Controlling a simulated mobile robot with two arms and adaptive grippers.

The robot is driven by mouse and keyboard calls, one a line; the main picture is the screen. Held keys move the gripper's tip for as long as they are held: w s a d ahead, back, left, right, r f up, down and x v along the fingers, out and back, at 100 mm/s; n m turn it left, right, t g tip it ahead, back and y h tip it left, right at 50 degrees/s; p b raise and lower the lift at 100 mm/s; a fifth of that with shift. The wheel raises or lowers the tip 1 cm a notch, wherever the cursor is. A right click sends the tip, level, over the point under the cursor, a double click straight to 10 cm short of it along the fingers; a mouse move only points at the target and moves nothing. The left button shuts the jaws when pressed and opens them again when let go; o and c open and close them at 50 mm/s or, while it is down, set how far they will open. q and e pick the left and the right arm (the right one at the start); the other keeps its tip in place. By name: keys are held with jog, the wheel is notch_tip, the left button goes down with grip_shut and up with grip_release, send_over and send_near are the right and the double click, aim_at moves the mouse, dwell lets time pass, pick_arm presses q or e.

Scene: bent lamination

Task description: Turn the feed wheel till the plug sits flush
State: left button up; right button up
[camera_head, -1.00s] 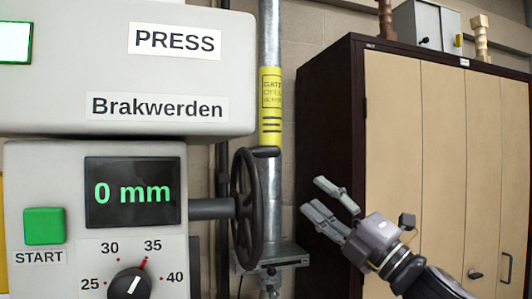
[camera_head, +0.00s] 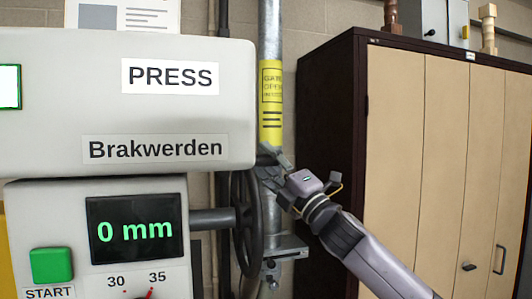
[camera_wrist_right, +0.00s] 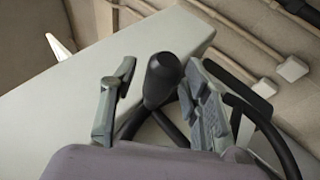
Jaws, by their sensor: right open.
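The black feed wheel (camera_head: 247,228) stands edge-on at the right side of the press, on a grey shaft (camera_head: 212,218). My right gripper (camera_head: 270,166) is at the top of the wheel, with its fingers near the wheel's handle. In the wrist view the dark round handle knob (camera_wrist_right: 163,76) lies between the two open fingers (camera_wrist_right: 160,90), with gaps visible on both sides. The press display (camera_head: 134,229) reads "0 mm". I see no plug. My left gripper is out of view.
The press housing (camera_head: 60,115) fills the left, with a green START button (camera_head: 52,265) below. A metal pole (camera_head: 270,40) with a yellow label stands behind the wheel. A tall cabinet (camera_head: 395,130) stands at the right.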

jog(key=shift+w+a+r, duration=0.15)
jog(key=shift+r, duration=0.05)
jog(key=shift+c, duration=0.4)
grip_shut()
dwell(0.5)
